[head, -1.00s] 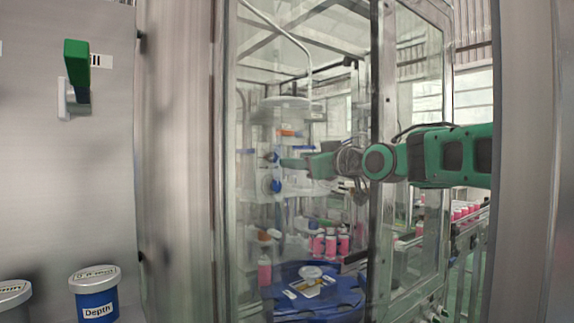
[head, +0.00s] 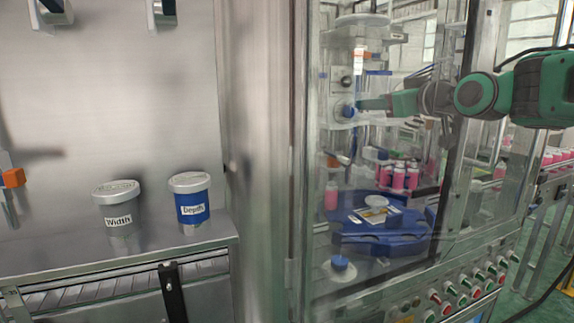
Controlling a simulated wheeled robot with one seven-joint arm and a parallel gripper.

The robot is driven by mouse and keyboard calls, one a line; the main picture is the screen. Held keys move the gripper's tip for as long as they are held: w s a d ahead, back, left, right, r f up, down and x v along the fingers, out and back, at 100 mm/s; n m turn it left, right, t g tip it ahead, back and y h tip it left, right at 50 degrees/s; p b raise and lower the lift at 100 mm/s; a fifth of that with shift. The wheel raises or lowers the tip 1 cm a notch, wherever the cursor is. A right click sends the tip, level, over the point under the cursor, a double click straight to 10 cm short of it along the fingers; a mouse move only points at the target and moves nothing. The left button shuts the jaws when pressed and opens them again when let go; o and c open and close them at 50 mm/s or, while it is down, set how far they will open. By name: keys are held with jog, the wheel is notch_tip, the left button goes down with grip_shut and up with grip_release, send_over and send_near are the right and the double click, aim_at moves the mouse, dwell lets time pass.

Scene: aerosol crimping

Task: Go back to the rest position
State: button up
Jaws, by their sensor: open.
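My gripper (head: 372,104) is at the end of my green and grey arm, which reaches in from the right edge of the head view.
Pink cans (head: 399,176) stand inside the machine behind the turntable. A button panel (head: 462,290) runs along its lower front. To the left, a grey Width cup (head: 117,215) and a blue Depth cup (head: 191,203) stand on a steel shelf (head: 60,252). A steel post separates both areas.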

jog(key=s+f+m+g+h, duration=0.1)
jog(key=s+f+g, duration=0.25)
jog(key=f, duration=0.65)
jog(key=s+f+m+g+h, duration=0.2)
jog(key=s+f, duration=0.2)
jog(key=f, duration=0.7)
jog(key=s+d+f+m+g+h, duration=0.25)
jog(key=s+f+g, duration=0.35)
jog(key=s+f, duration=1)
jog(key=s+d+m+g, duration=0.2)
jog(key=s+d, duration=0.3)
jog(key=s, duration=0.3)
jog(key=s+d+f+m+g, duration=0.1)
jog(key=s+d+m+g, duration=0.1)
jog(key=s+d+m, duration=0.2)
jog(key=s+d, duration=0.2)
jog(key=s, duration=0.2)
jog(key=shift+g+y, duration=0.35)
jog(key=shift+d, duration=0.1)
jog(key=shift+w+f, duration=0.25)
jog(key=shift+w, duration=0.4)
